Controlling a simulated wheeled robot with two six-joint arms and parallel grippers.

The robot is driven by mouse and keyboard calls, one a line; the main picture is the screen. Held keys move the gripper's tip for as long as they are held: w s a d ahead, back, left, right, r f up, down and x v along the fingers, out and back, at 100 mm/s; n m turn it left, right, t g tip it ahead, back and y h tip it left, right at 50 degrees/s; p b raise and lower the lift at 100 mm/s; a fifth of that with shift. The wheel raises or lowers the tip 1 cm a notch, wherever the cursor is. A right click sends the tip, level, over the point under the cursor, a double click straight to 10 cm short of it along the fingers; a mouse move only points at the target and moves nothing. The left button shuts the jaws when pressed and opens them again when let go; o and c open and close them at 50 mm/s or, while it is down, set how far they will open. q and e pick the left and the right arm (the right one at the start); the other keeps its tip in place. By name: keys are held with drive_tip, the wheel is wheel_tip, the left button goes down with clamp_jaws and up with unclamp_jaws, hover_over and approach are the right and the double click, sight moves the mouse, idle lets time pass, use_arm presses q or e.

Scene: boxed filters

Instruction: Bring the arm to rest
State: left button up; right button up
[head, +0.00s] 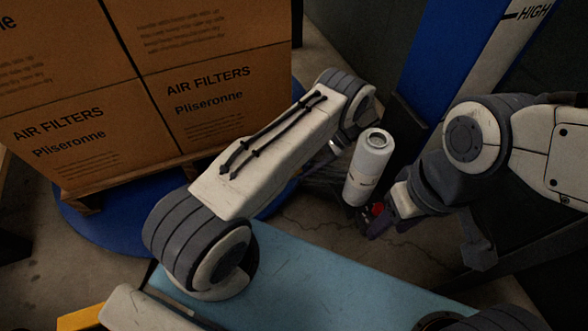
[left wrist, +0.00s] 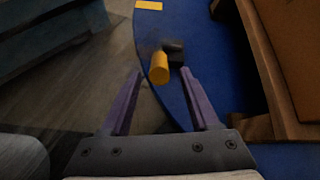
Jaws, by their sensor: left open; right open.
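My left arm (head: 265,155) reaches from the lower left up to the middle of the head view. Its gripper is hidden there behind the arm. In the left wrist view my left gripper (left wrist: 161,72) is open, with both purple fingers spread. A yellow-ended piece with a dark part (left wrist: 159,68) shows between and beyond the fingertips, apparently not held. My right gripper (head: 385,218) is at the right of the head view, low and pointing left, with its purple fingers partly visible. I see nothing held in it.
Stacked air filter cartons (head: 210,105) stand on a wooden pallet (head: 130,187) over a blue round base (head: 110,232). A white cylinder (head: 369,168) stands beside the right gripper. A blue column (head: 432,45) rises behind. Cracked floor (head: 320,222) shows between the arms.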

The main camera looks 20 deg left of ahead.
use_arm(q)
drive_tip(key=shift+w+d+r, duration=0.4)
drive_tip(key=shift+d, duration=0.05)
idle(0.3)
